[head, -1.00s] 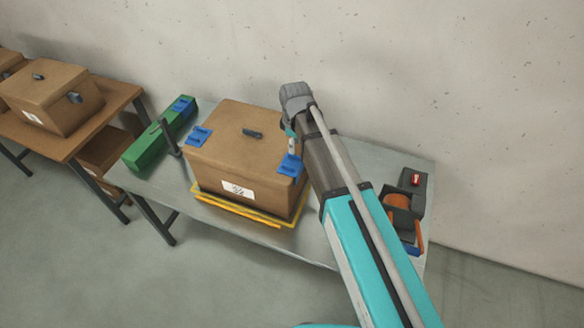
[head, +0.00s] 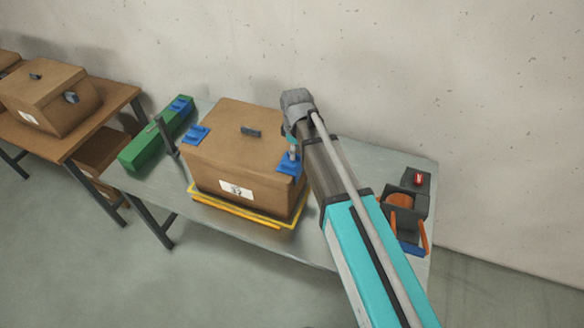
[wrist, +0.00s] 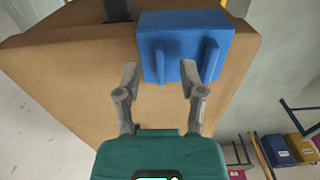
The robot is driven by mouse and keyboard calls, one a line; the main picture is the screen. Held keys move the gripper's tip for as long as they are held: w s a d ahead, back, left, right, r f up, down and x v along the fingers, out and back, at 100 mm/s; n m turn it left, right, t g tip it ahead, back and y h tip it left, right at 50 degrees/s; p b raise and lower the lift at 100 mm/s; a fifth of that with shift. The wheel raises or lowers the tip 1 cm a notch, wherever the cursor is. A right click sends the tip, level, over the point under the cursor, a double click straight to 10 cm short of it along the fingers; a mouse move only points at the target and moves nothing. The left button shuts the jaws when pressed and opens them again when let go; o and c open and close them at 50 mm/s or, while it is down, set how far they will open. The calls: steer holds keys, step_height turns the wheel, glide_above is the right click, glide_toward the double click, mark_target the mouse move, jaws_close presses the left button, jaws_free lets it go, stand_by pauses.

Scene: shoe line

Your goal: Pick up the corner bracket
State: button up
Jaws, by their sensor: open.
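A blue corner bracket (head: 287,165) sits on the front right top corner of a cardboard box (head: 215,165). My gripper (head: 293,155) is just above that bracket, coming down from above. A second blue bracket (head: 195,136) sits on the box's left top corner, and another (head: 181,104) lies on the green holder (head: 141,152).
The box stands on a yellow frame (head: 245,213) on a grey table (head: 170,190). A dark post (head: 165,136) stands between holder and box. A dark tool holder (head: 402,205) with orange tools is at the table's right end. Another table (head: 70,140) at left carries boxes.

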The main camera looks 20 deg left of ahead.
steer(key=shift+f+b, duration=0.55)
steer(key=shift+f, duration=0.25)
steer(key=shift+c, duration=0.2)
jaws_close()
